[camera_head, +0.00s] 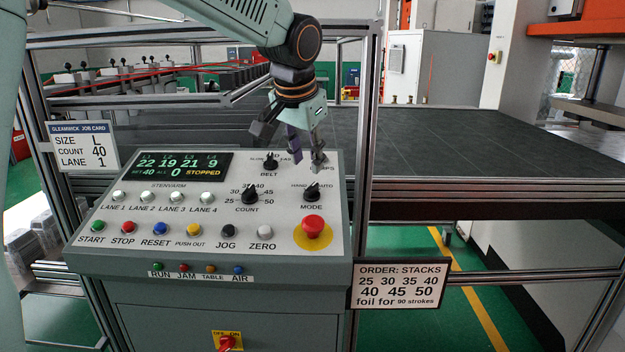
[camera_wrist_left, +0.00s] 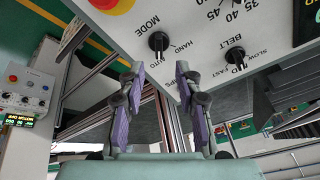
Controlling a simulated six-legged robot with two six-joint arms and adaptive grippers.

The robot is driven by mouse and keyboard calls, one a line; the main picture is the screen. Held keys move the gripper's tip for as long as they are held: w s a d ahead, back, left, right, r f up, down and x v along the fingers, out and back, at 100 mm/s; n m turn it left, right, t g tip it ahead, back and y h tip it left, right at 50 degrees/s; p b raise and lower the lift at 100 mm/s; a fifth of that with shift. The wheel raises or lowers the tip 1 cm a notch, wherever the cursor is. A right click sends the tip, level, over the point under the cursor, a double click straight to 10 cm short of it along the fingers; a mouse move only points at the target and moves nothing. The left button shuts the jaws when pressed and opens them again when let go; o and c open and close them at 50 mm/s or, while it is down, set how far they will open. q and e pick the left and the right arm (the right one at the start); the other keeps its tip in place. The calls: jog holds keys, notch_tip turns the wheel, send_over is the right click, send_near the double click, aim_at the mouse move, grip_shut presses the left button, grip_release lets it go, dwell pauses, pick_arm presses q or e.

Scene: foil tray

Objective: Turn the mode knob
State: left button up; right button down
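The black mode knob (camera_head: 312,193) is on the right of the grey control panel (camera_head: 155,215), above the red mushroom button, with "MODE" printed below it and "HAND" and "AUTO" above. In the left wrist view the mode knob (camera_wrist_left: 158,41) shows ahead of the fingers, apart from them. My left gripper (camera_head: 291,148) hangs above the panel's upper right, with its fingers spread near the belt knob and above the mode knob. In the left wrist view my left gripper (camera_wrist_left: 159,70) is open, with nothing between its purple pads. My right gripper is not in view.
The belt knob (camera_head: 270,163) and the count knob (camera_head: 249,195) stand close by on the panel. The red mushroom button (camera_head: 313,227) sits just below the mode knob. A metal frame post (camera_head: 365,130) rises at the panel's right. The display (camera_head: 178,166) reads STOPPED.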

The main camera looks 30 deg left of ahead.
aim_at(312, 186)
pick_arm(q)
jog(key=p+x, duration=0.1)
jog(key=x, duration=0.6)
jog(key=shift+w+a+f, duration=0.1)
jog(key=shift+f, duration=0.2)
jog(key=shift+d, duration=0.35)
jog(key=shift+w+a+f, duration=0.2)
jog(key=shift+a, duration=0.15)
jog(key=c, duration=0.4)
jog(key=shift+d+r, duration=0.1)
jog(key=shift+d, duration=0.05)
grip_shut()
